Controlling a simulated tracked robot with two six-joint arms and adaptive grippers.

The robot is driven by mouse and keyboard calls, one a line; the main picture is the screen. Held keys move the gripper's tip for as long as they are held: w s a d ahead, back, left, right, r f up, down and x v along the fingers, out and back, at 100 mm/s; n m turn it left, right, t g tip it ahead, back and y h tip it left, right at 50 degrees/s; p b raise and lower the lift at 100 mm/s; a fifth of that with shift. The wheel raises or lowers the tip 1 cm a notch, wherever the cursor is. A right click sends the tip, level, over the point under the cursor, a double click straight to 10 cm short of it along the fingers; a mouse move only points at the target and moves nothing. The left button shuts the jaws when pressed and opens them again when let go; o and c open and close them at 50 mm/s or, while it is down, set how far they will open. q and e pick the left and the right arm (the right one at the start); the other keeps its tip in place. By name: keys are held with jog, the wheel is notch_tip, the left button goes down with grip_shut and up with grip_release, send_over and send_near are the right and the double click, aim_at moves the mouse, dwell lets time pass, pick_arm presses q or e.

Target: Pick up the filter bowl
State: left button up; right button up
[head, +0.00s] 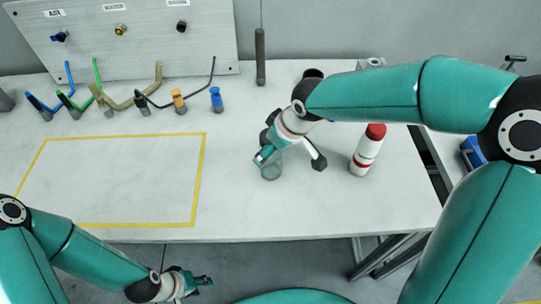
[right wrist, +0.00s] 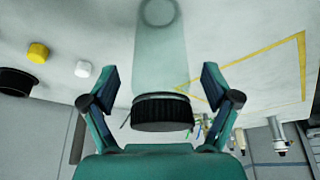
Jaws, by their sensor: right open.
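The filter bowl is a clear, greenish cylinder with a black ribbed collar; it stands on the table in the head view (head: 271,171). In the right wrist view the bowl (right wrist: 160,50) lies between my fingers, its collar nearest the palm. My right gripper (right wrist: 160,82) is open, one finger on each side of the bowl, with gaps visible to both. In the head view my right gripper (head: 268,155) reaches down at the bowl and partly covers it. My left gripper (head: 196,281) is low, in front of the table edge and away from the bowl; its jaw opening is unclear.
A white bottle with a red cap (head: 367,152) stands right of the bowl. A dark grey cylinder (head: 260,58) stands behind. Several hoses and coloured fittings (head: 178,100) lie before the panel (head: 130,45). The yellow outlined area (head: 200,165) at left is empty.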

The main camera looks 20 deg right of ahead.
jog(key=shift+w+a+f, duration=0.15)
jog(key=shift+w+f, duration=0.05)
jog(key=shift+f, duration=0.4)
jog(key=c, duration=1.3)
jog(key=shift+r, duration=0.15)
